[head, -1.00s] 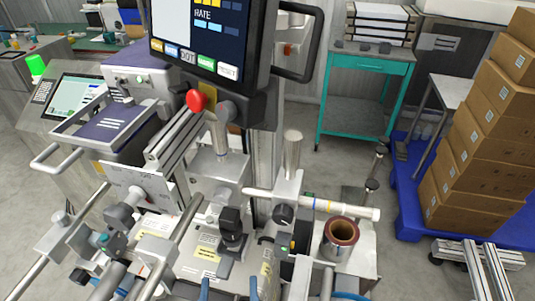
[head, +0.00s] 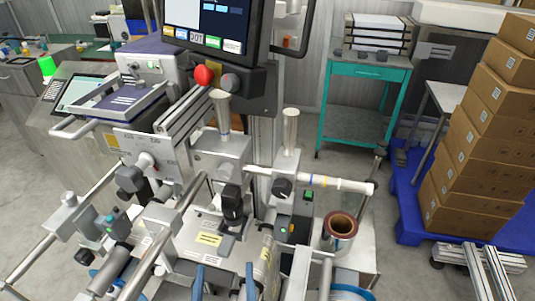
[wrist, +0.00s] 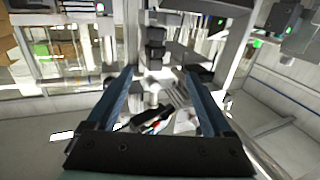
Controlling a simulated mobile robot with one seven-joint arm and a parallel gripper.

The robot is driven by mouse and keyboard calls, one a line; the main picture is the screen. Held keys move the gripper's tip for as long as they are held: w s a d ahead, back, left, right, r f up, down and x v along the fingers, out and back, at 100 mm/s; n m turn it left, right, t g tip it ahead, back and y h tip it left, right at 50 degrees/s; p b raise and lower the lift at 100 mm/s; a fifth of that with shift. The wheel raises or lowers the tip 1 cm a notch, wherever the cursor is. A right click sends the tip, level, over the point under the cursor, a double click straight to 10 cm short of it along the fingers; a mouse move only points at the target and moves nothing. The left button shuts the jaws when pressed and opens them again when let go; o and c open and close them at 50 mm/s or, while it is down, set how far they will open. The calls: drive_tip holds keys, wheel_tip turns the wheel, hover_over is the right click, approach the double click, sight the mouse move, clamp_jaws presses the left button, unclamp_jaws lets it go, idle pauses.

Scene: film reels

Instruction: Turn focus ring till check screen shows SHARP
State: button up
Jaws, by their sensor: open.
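My gripper (head: 224,268) shows at the bottom of the head view as two blue fingers. They are apart, with nothing seen between them. In the wrist view my gripper (wrist: 159,72) is open, its fingers either side of the picture's middle. A black, stacked, camera-like part (head: 232,203) stands on the machine beyond the fingers in the head view. A dark stacked part (wrist: 155,50) lies ahead between them in the wrist view. I cannot tell which part is the focus ring. A large screen (head: 215,30) is cut off at the top; I read no SHARP on any screen.
A red knob (head: 204,75) sits below the large screen. Rails and rollers crowd the machine. A white rod (head: 340,184) juts right above a brown roll (head: 341,226). A smaller tilted screen (head: 82,95) is at left. Stacked cartons (head: 485,130) stand at right; floor between is partly clear.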

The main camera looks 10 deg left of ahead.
sight(229, 215)
drive_tip(key=p+x, duration=0.1)
drive_tip(key=x, duration=0.3)
drive_tip(key=p+x, duration=0.1)
drive_tip(key=x, duration=0.3)
drive_tip(key=d+p+x, duration=0.1)
drive_tip(key=x, duration=0.4)
drive_tip(key=shift+w+r, duration=0.2)
drive_tip(key=shift+r, duration=0.1)
drive_tip(key=shift+a+f+h+b, duration=0.3)
drive_tip(key=shift+f+b, duration=0.35)
drive_tip(key=shift+b, duration=0.4)
drive_tip(key=shift+a+m+h+b, duration=0.1)
drive_tip(key=shift+m+h+b, duration=0.25)
drive_tip(key=shift+b, duration=0.9)
drive_tip(key=shift+h+b, duration=0.25)
drive_tip(key=shift+b, duration=0.35)
drive_tip(key=shift+m+t+h+b, duration=0.3)
drive_tip(key=shift+m+b, duration=0.05)
drive_tip(key=shift+b, duration=0.2)
